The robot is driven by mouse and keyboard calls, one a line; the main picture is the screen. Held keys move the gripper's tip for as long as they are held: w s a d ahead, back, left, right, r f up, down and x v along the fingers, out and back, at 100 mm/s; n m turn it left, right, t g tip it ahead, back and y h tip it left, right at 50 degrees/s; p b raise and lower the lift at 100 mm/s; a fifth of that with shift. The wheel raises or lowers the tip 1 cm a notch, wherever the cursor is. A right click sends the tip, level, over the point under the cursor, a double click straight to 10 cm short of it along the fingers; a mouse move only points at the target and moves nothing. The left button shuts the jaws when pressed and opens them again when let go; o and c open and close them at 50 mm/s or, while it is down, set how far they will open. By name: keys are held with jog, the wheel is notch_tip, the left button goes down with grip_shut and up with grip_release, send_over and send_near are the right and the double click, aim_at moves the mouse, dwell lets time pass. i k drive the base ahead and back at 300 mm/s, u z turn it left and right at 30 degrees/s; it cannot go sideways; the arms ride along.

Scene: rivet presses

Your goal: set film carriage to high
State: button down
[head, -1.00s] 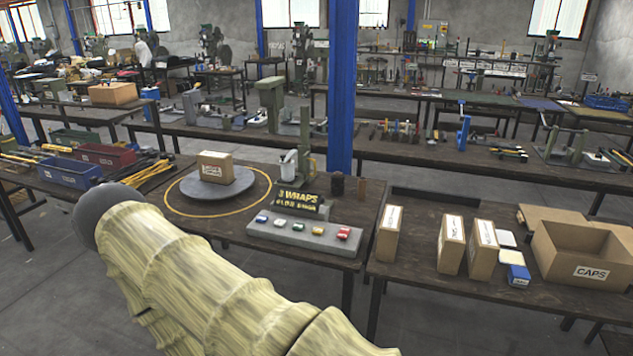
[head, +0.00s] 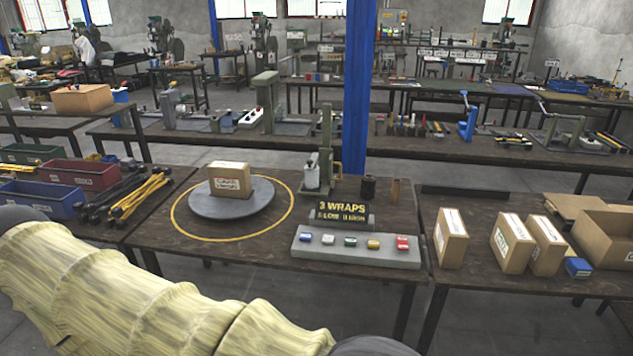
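A green upright post (head: 326,135) stands behind the turntable (head: 215,208), on the dark table. A white cylinder (head: 311,178), which looks like the film roll, sits low beside the post. I cannot make out a separate carriage or height marks. A brown box with a label (head: 231,180) rests on the round grey turntable. A grey button panel (head: 300,251) lies in front, with blue, white, green, yellow and red buttons. A sign behind it reads "3 WRAPS" (head: 343,209); its lower line is hard to read. My sleeved arm crosses the lower left; my gripper is out of view.
A yellow ring (head: 177,223) circles the turntable. Red (head: 80,176) and blue (head: 38,203) bins and yellow-black tools (head: 140,194) lie left. Brown cartons (head: 451,240) and an open box (head: 603,240) stand on the right table. Floor shows below the table's front edge.

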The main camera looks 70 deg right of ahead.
aim_at(326, 162)
jog(key=z, duration=0.25)
jog(key=i, duration=1.45)
jog(key=z, duration=1.5)
jog(key=i, duration=0.75)
jog(key=z, duration=1.05)
jog(key=i, duration=0.3)
jog(key=z, duration=0.3)
